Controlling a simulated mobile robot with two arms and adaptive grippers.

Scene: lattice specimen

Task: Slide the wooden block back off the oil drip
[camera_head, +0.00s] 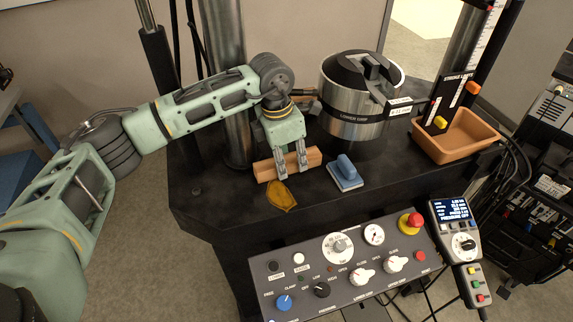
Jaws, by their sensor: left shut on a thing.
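The wooden block (266,171) lies on the black machine table, long side running left to right. My left gripper (292,172) comes down on it from above and is shut on the block, with its fingers over the front face. An amber oil drip (281,197) lies on the table just in front of the block. The block's front lower edge is at or very near the drip's back edge; I cannot tell whether it covers any of it. My right gripper is not in view.
A blue-handled pad (345,173) sits right of the block. A steel cylinder marked lower grip (350,100) stands behind it. An orange-brown tray (458,136) is at the right. A control panel (345,262) with knobs and a red button is in front.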

